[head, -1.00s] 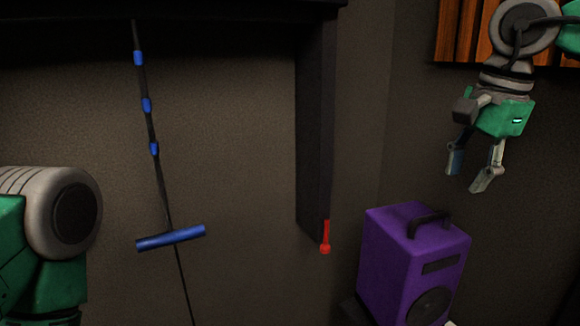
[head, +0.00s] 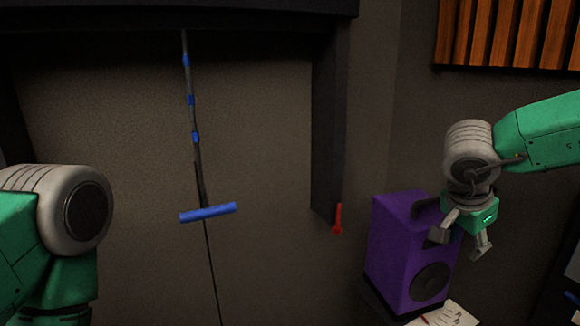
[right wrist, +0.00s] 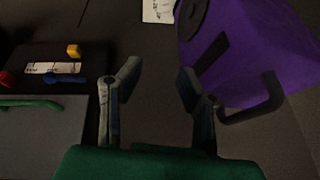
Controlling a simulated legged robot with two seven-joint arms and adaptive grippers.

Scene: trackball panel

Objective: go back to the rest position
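My right gripper (head: 461,246) hangs pointing down in front of the purple speaker (head: 392,245) at the right of the head view. In the right wrist view my right gripper (right wrist: 155,85) has its two fingers spread apart with nothing between them. The speaker (right wrist: 250,50) is at the upper right there, with its black handle near the right finger. My left arm (head: 60,235) shows at the left edge of the head view; its gripper is out of frame.
A blue bar handle (head: 208,213) hangs on a cord at the centre. A red piece (head: 338,218) is at the bottom of a dark post (head: 326,130).

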